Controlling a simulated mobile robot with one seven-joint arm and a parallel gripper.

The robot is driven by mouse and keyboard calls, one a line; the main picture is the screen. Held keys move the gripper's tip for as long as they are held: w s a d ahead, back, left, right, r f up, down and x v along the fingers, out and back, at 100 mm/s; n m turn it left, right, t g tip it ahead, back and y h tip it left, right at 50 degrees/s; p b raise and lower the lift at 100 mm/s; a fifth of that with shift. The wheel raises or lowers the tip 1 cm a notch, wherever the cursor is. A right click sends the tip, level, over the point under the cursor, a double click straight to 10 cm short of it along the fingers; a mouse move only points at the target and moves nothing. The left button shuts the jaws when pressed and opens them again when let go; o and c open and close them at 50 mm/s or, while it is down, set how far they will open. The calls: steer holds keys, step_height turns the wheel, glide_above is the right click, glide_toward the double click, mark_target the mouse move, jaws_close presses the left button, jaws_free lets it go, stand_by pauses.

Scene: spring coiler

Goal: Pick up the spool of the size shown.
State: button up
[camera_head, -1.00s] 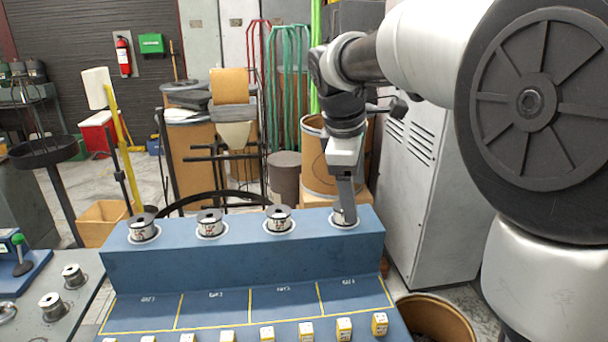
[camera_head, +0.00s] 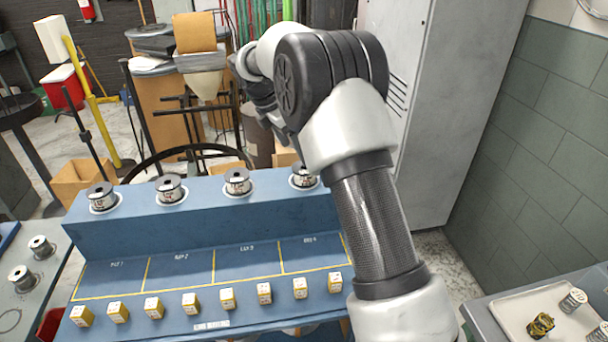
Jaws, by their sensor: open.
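Several wire spools with white labels stand in a row of round seats on the blue raised ledge: the far-left spool (camera_head: 102,196), the second spool (camera_head: 169,188), the third spool (camera_head: 237,182) and the far-right spool (camera_head: 303,177). Their label text is too small to read.
Below the ledge, the blue bench (camera_head: 215,262) has yellow-lined, labelled areas, empty where visible. Small yellow-and-white boxes (camera_head: 190,303) line its front. Two spools (camera_head: 20,278) sit on a grey table at left. A tray (camera_head: 545,318) with coils is at lower right. A grey cabinet (camera_head: 440,110) stands behind my arm.

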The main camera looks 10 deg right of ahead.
mark_target(304, 168)
steer(key=x, duration=1)
steer(key=shift+w, duration=0.2)
steer(key=shift+r, duration=0.15)
steer(key=c, duration=1.4)
